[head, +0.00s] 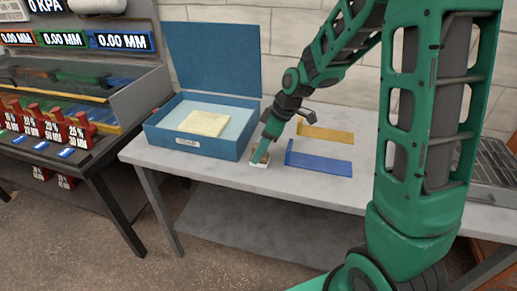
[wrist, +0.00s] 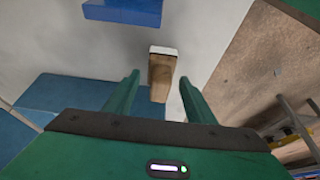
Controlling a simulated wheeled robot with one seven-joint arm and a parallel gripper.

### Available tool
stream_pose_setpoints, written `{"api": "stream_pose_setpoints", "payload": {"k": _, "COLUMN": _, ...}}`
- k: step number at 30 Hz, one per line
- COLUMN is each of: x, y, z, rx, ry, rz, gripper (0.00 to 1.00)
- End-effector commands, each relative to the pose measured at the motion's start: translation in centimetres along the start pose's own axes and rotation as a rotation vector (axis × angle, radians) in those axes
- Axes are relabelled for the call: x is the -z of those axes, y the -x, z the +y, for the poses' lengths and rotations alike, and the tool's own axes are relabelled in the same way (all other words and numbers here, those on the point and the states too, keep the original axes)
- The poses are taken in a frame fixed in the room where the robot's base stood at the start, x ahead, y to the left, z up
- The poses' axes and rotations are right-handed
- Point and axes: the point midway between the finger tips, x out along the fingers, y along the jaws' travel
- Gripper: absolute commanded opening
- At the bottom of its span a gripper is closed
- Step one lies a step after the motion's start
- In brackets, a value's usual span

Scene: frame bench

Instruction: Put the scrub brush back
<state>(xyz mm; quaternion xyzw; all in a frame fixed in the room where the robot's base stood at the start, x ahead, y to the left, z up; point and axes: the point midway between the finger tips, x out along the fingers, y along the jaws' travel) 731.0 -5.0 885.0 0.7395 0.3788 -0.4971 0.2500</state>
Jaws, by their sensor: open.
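The scrub brush (wrist: 161,72), a wooden block with a white end, lies on the grey bench (head: 220,178). In the wrist view it sits between the spread fingers of my gripper (wrist: 159,80), with gaps on both sides. In the head view my gripper (head: 262,150) points down at the brush (head: 259,162), which is mostly hidden by the fingers. My gripper is open and holds nothing. I cannot tell how high the fingertips are above the bench.
A blue box (head: 173,142) with its lid (head: 213,60) raised stands left of my gripper, holding a pale yellow pad (head: 206,124). A blue plate (head: 320,163) and a yellow plate (head: 327,135) lie to the right. Another bench with red items (head: 38,122) stands far left.

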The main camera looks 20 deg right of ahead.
Motion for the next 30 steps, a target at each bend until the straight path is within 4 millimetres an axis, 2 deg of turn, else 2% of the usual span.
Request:
{"api": "stream_pose_setpoints", "payload": {"k": 4, "x": 0.1, "y": 0.6, "z": 0.0, "rx": -0.002, "ry": 0.000, "rz": 0.001, "gripper": 0.50}}
{"api": "stream_pose_setpoints", "payload": {"k": 7, "x": 0.1, "y": 1.8, "z": 0.1, "rx": -0.003, "ry": 0.000, "rz": 0.002, "gripper": 0.50}}
{"api": "stream_pose_setpoints", "payload": {"k": 18, "x": 0.2, "y": 8.9, "z": 0.1, "rx": -0.004, "ry": 0.002, "rz": 0.003, "gripper": 0.50}}
{"api": "stream_pose_setpoints", "payload": {"k": 21, "x": 0.2, "y": 10.3, "z": 0.0, "rx": -0.002, "ry": 0.001, "rz": 0.002, "gripper": 0.50}}
{"api": "stream_pose_setpoints", "payload": {"k": 25, "x": 0.2, "y": 11.6, "z": 0.0, "rx": -0.001, "ry": 0.001, "rz": 0.001, "gripper": 0.50}}
{"api": "stream_pose_setpoints", "payload": {"k": 30, "x": 0.2, "y": 12.1, "z": -0.1, "rx": 0.000, "ry": 0.001, "rz": 0.000, "gripper": 0.50}}
